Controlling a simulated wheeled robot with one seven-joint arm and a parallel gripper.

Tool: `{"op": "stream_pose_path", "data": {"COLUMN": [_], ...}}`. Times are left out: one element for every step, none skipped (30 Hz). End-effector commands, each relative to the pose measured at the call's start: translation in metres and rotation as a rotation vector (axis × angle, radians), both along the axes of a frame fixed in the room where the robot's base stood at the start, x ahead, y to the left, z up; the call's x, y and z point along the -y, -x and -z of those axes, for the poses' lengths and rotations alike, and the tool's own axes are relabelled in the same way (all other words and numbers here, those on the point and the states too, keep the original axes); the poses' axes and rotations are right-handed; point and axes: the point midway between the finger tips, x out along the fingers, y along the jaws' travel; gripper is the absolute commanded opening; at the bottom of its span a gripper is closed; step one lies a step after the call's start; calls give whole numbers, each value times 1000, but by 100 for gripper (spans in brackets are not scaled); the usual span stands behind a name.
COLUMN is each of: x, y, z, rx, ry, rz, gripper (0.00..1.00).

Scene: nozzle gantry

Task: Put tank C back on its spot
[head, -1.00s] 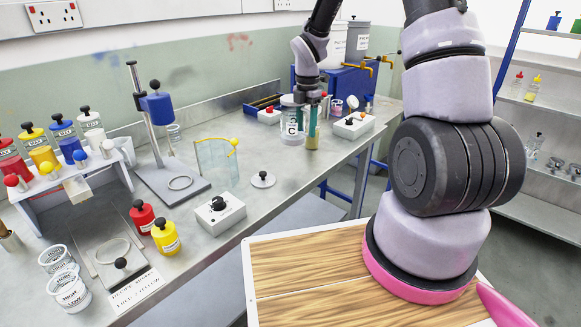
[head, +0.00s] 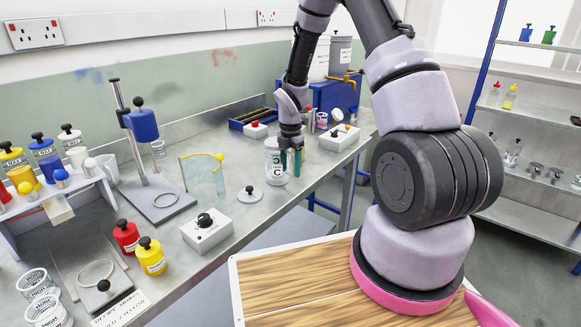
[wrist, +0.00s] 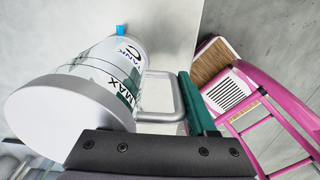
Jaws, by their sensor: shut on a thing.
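Tank C (head: 274,162) is a clear cylinder with a white label and a pale end cap, over the middle of the bench in the head view. My gripper (head: 291,160) is at its right side, with teal fingers pointing down. In the wrist view, tank C (wrist: 105,75) shows its "TANK C" and "MAX" markings and a grey loop handle (wrist: 172,92) on its side. My gripper is shut on this handle; one teal finger shows beside it. I cannot tell whether the tank's base touches the bench. No marked spot for it is clear.
A lid with a black knob (head: 249,195) lies just left of the tank. A curved clear screen (head: 203,175), a stand with a blue vessel (head: 141,124) and a grey control box (head: 207,231) are farther left. A white switch box (head: 339,137) stands behind, at right.

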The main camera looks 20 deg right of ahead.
Motion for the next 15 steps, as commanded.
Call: {"op": "stream_pose_path", "data": {"x": [0,0,0,0,0,0,0,0,0,0,0,0,0,0,0], "y": [-1,-1,-1,-1,-1,-1,-1,-1,0,0,0,0,0,0,0], "z": [-1,-1,-1,-1,-1,0,1,2,2,2,2,2,2,2,2], "rx": [2,2,2,2,2,2,2,2,1,1,1,1,1,1,1], "ry": [0,0,0,0,0,0,0,0,0,0,0,0,0,0,0], "rz": [0,0,0,0,0,1,1,1,1,1,1,1,1,1,1], "gripper": [4,4,4,4,4,4,4,4,69,80,87,87,87,87,87]}}
